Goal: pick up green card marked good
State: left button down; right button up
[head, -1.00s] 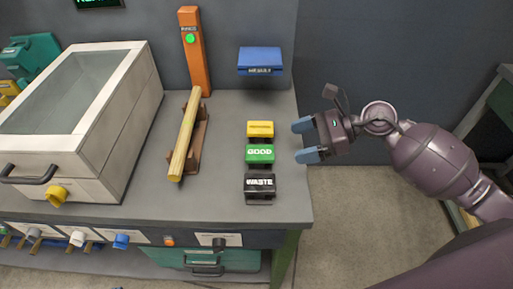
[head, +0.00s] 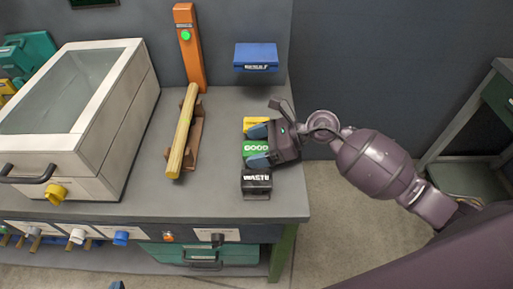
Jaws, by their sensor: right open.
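The green card (head: 252,148), marked GOOD, stands in the middle of a short row near the bench's right side. Its right part is hidden behind my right gripper (head: 258,146). That gripper is open, its blue fingertips one on the far side and one on the near side of the green card; I cannot tell whether they touch it. The yellow card (head: 252,121) is behind the green one, and the black WASTE card (head: 256,181) is in front. A small bluish tip at the bottom edge seems to be my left gripper (head: 117,285); its jaws cannot be made out.
A turned wood piece (head: 183,135) lies on a brown cradle (head: 196,140) to the left. An orange post (head: 190,50) and a blue block (head: 256,56) stand at the back. A large glass-lidded box (head: 75,95) fills the left. Bare bench lies between cradle and cards.

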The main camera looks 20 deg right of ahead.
jog(key=shift+a, duration=0.1)
jog(key=shift+c, duration=1)
jog(key=c, duration=0.8)
pick_arm(q)
jog(key=shift+s, duration=0.3)
jog(key=shift+w, duration=0.1)
